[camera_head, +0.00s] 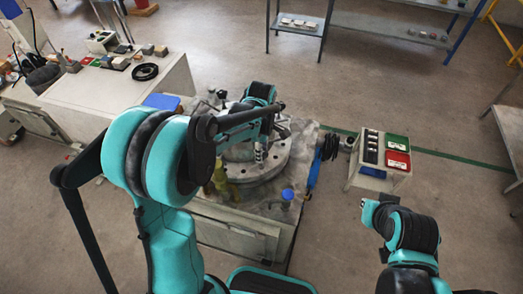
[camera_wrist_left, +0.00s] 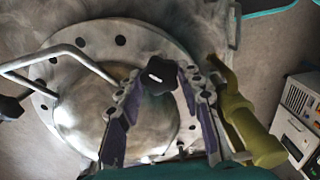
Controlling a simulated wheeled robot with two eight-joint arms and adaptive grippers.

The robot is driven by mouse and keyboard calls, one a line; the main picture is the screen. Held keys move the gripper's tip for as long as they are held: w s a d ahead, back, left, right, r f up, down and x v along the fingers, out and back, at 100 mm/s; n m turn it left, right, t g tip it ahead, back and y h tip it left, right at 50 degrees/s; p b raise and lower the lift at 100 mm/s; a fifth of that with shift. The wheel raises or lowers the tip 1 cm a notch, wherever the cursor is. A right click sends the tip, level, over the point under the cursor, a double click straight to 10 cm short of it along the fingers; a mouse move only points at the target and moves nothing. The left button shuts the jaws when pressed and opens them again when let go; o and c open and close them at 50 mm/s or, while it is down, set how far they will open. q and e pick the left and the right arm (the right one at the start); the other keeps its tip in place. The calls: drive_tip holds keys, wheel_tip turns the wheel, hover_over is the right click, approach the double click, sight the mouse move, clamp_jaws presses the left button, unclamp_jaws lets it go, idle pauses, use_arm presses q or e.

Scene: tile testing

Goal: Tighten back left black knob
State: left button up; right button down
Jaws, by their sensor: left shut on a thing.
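My left gripper (camera_head: 260,153) reaches down over the round metal plate (camera_head: 278,165) of the machine in the head view. In the left wrist view, the fingers of my left gripper (camera_wrist_left: 160,88) have purple pads and stand on either side of a black star-shaped knob (camera_wrist_left: 158,74); they are shut on it. Another black knob (camera_head: 221,94) stands upright at the back left of the machine in the head view. My right arm is at the lower right, apart from the machine; only a small pale tip of its right gripper (camera_head: 364,203) shows.
A bent metal handle (camera_wrist_left: 55,52) and a yellow-green bottle-like part (camera_wrist_left: 245,120) flank the fingers in the left wrist view. A blue-capped item (camera_head: 287,194) sits at the machine's front. A small cart with red and green bins (camera_head: 397,159) stands to the right. Open floor lies beyond.

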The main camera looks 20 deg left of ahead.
use_arm(q)
drive_tip(key=m, duration=0.4)
drive_tip(key=shift+p, duration=0.3)
drive_tip(key=m, duration=0.9)
drive_tip(key=shift+m+p, duration=0.3)
drive_tip(key=shift+p, duration=0.05)
drive_tip(key=shift+m, duration=2.1)
drive_tip(key=o, duration=1.2)
